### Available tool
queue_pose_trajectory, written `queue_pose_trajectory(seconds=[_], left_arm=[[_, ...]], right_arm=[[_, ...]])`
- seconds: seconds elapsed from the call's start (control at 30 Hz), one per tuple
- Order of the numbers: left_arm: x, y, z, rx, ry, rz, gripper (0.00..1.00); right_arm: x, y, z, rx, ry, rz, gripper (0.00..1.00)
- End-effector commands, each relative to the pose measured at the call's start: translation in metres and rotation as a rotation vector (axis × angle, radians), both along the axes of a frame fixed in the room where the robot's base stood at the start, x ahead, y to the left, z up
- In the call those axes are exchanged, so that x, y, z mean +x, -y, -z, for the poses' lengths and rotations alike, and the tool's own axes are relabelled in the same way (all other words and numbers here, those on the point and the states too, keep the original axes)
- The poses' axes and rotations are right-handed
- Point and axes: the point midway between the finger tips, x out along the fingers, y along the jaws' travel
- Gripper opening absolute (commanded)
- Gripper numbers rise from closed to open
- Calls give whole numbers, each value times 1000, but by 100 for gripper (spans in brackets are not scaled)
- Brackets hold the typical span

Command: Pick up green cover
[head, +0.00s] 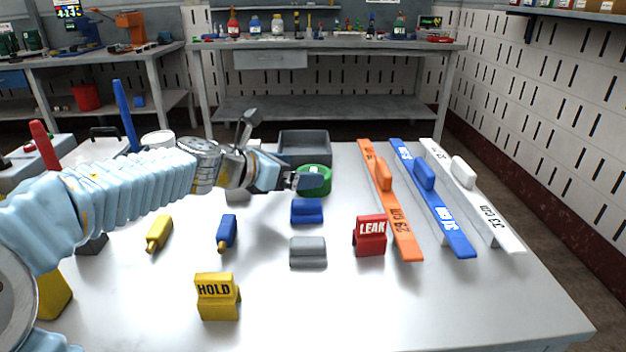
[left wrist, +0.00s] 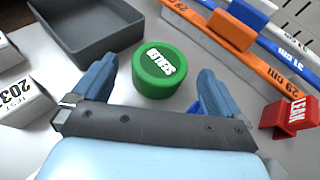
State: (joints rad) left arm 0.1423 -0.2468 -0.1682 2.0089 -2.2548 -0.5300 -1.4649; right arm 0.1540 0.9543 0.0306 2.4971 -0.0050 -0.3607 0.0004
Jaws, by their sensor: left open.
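The green cover (head: 315,181) is a round green piece standing on the table (head: 480,315), just beyond my left gripper's tips in the head view. In the left wrist view the green cover (left wrist: 166,70) shows its flat top with white lettering, between and ahead of the two blue fingers. My left gripper (head: 291,181) is open and empty; its fingers (left wrist: 148,88) are spread on either side of the cover, and I cannot tell if they touch it. My right gripper is not in view.
A grey bin (head: 304,146) stands behind the cover. A blue block (head: 307,211) and a grey block (head: 308,252) lie in front. A red LEAK sign (head: 370,237) and orange, blue and white rails stand right. A yellow HOLD sign (head: 217,297) stands front left. The front right table is clear.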

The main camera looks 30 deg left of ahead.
Motion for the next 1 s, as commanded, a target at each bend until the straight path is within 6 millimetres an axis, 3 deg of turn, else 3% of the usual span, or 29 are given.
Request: queue_pose_trajectory(seconds=[0.1,0.2,0.5,0.8,1.0], left_arm=[[15,8,17,-2,-4,2,100],[27,11,19,0,-2,2,100],[32,13,20,-1,0,0,100],[32,13,20,-1,0,0,54],[32,13,20,-1,0,0,54]], right_arm=[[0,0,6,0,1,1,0],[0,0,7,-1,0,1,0],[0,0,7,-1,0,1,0],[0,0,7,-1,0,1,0],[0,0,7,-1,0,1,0]])
